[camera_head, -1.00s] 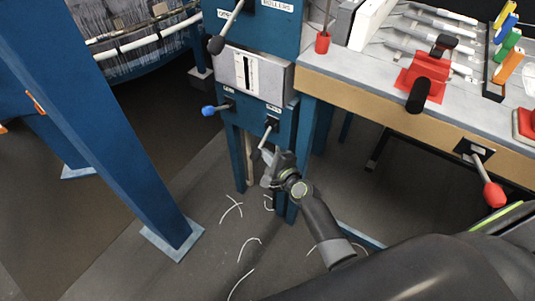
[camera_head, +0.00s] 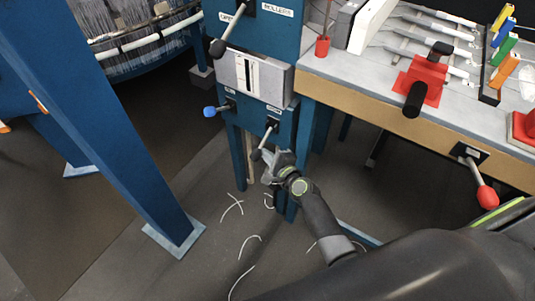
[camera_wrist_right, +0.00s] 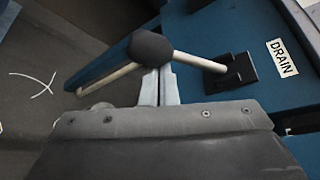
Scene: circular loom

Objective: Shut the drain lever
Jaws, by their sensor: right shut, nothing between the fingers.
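The drain lever (camera_head: 265,139) sticks out from a black mount low on the blue machine panel. In the right wrist view, the lever (camera_wrist_right: 200,61) has a pale rod with a round dark knob, beside a DRAIN label (camera_wrist_right: 282,58). My right gripper (camera_head: 267,160) is just below the lever, near its knob end. In the right wrist view, its fingers (camera_wrist_right: 160,86) are together with nothing between them, close to the knob and rod. The knob partly covers the fingertips, and I cannot tell whether they touch it. My left gripper is not in view.
A blue-knobbed lever (camera_head: 217,109) sits to the left on the panel, and a long black-knobbed lever (camera_head: 229,32) above. A red-knobbed lever (camera_head: 480,182) is on the bench front at right. A blue post (camera_head: 115,125) stands left. White thread scraps (camera_head: 249,243) lie on the floor.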

